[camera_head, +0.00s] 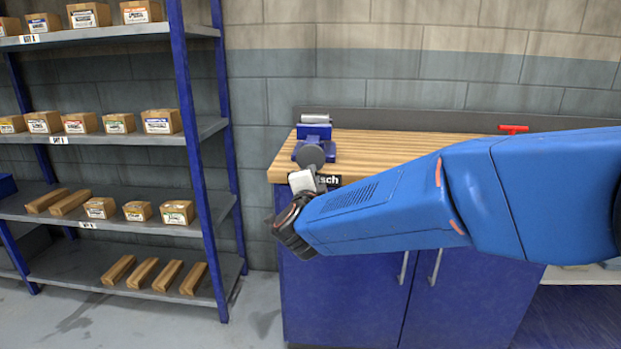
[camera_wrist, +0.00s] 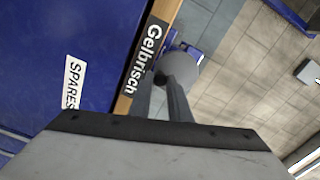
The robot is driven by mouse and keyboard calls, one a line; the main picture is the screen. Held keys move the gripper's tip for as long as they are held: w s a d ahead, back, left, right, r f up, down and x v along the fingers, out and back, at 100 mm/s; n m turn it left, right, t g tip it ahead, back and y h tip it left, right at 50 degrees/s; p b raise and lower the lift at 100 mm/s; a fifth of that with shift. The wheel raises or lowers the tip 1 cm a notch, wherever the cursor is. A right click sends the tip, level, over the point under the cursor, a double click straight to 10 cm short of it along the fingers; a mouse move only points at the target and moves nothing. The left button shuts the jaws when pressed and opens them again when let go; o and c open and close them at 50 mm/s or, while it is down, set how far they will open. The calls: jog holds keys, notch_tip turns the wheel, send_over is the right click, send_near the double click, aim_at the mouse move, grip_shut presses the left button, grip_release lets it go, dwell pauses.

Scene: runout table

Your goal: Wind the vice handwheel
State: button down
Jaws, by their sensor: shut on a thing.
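The blue vice (camera_head: 314,132) with a grey top stands on the left end of the wooden bench top. Its handwheel (camera_head: 310,155) is a grey disc facing the front edge of the bench. It also shows in the wrist view (camera_wrist: 182,68), beyond my fingers. My gripper (camera_head: 317,176) is at the lower side of the handwheel, in front of the bench edge. In the wrist view my gripper (camera_wrist: 168,88) has its fingers shut on the handwheel's near part. The fingers hide the exact contact.
The wooden bench (camera_head: 388,143) has a dark "Gelbrisch" plate (camera_wrist: 147,55) on its edge and a blue cabinet below. A "SPARES" label (camera_wrist: 73,82) is on the cabinet. A red object (camera_head: 513,129) lies at the back right. A blue shelf rack (camera_head: 196,150) with boxes stands left.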

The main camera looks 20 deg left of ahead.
jog(key=shift+n, duration=0.3)
jog(key=n, duration=0.3)
jog(key=shift+w+d+r, duration=0.1)
jog(key=shift+d+r, duration=0.15)
jog(key=shift+d, duration=0.15)
jog(key=n, duration=0.3)
jog(key=shift+w+d+r+n, duration=0.1)
jog(key=shift+d+r+n, duration=0.2)
jog(key=shift+r, duration=0.05)
jog(key=n, duration=0.1)
jog(key=r+n, duration=0.1)
jog(key=n, duration=0.1)
jog(key=shift+d, duration=0.2)
jog(key=shift+n, duration=0.3)
